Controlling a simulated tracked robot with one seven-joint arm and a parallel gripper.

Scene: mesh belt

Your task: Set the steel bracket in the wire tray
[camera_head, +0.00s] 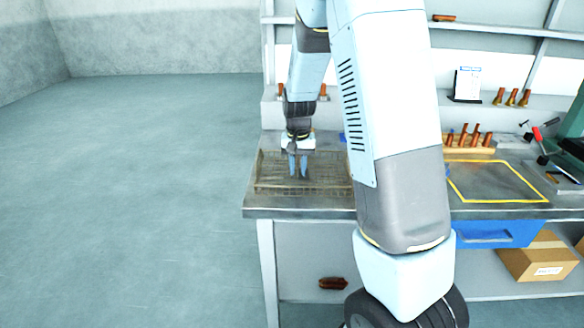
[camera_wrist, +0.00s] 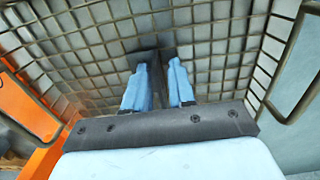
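The wire tray (camera_head: 262,172) stands at the left end of the steel bench. Its mesh also fills most of the wrist view (camera_wrist: 215,30). My gripper (camera_head: 298,175) points down inside the tray outline, towards its middle. In the wrist view the two pale blue fingers (camera_wrist: 159,72) stand a small gap apart over the mesh. A dark grey piece, which looks like the steel bracket (camera_wrist: 146,56), shows at and between the fingertips. I cannot tell whether the fingers press on it or whether it touches the mesh. I cannot make out the bracket in the head view.
A yellow-outlined area (camera_head: 497,200) on the bench to the right looks bare. Behind it stands a wooden block (camera_head: 468,150) with several copper-coloured pieces. A blue drawer (camera_head: 497,234) and a cardboard box (camera_head: 540,258) are below. An orange surface (camera_wrist: 25,108) lies left of the tray in the wrist view.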

